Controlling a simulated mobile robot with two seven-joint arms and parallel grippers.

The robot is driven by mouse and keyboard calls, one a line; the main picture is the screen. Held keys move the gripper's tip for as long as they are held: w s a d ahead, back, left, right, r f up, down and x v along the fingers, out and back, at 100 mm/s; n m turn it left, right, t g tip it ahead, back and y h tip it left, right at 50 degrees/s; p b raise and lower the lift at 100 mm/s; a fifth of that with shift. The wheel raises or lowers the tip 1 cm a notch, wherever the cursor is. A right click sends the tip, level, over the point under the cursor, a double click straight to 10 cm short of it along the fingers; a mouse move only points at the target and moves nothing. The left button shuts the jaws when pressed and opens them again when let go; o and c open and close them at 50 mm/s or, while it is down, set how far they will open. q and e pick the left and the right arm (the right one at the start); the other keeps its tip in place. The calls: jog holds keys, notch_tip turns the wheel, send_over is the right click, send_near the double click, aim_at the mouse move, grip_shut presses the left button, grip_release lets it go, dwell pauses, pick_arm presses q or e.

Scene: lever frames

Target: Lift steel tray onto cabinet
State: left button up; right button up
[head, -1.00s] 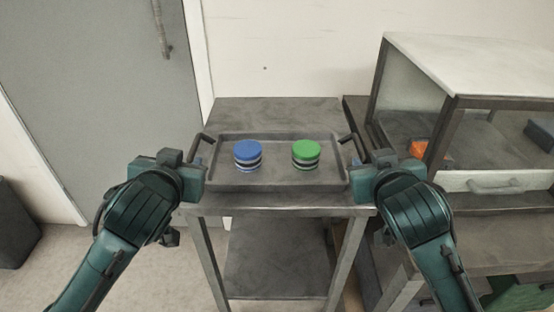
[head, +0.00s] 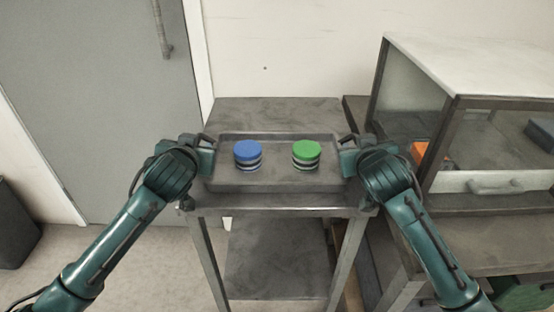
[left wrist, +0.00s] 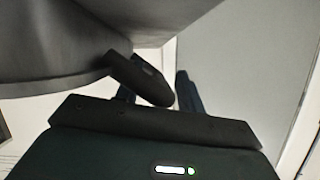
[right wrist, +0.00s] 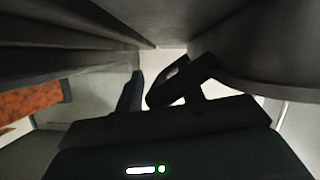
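The grey steel tray (head: 278,184) lies flat on a small metal table. It carries a blue-topped stack of discs (head: 247,153) and a green-topped stack (head: 306,152), both upright. My left gripper (head: 206,142) is at the tray's left handle, and my right gripper (head: 348,142) is at its right handle. In the left wrist view, the dark handle (left wrist: 140,78) lies between the parted fingers. In the right wrist view, the other handle (right wrist: 180,82) also lies between parted fingers, partly hiding one. The cabinet (head: 470,60), with a pale top and glass sides, stands at the right.
The table (head: 275,110) has bare top behind the tray and a lower shelf. An orange object (head: 419,149) and a dark block (head: 540,134) are inside the cabinet. Its frame stands close to my right arm. A grey door (head: 100,90) is at the left.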

pick_arm(q)
jog(key=shift+c, duration=0.2)
pick_arm(e)
jog(key=shift+c, duration=0.2)
pick_arm(q)
grip_shut()
pick_arm(e)
grip_shut()
pick_arm(q)
jog(key=shift+r, duration=0.1)
pick_arm(e)
jog(key=shift+r, duration=0.1)
